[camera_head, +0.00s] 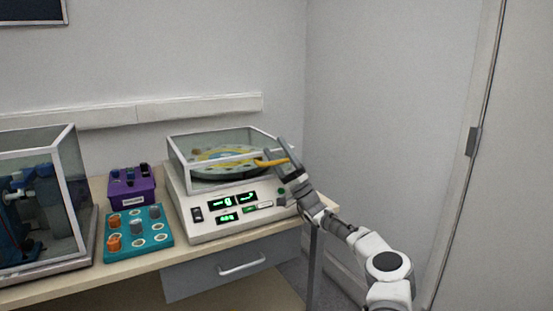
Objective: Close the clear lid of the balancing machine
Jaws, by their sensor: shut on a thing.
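The balancing machine (238,213) stands on the bench, a white unit with green lit displays on its sloped front. Its clear lid (181,156) is a see-through box with a pale frame, lying low over the machine's top. Whether its lower edge touches the base all round I cannot tell. A round disc with yellow and blue markings (228,157) shows through it. A yellow handle (268,163) sticks out at the lid's right front. My gripper (279,160) is at this handle and shut on it; its fingers hide part of the lid's right side.
A teal tray (126,246) with orange and grey pieces and a purple holder (131,190) stand left of the machine. A clear-walled cabinet (67,208) stands at far left. A drawer (220,271) is under the bench. The right wall is close to my arm.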

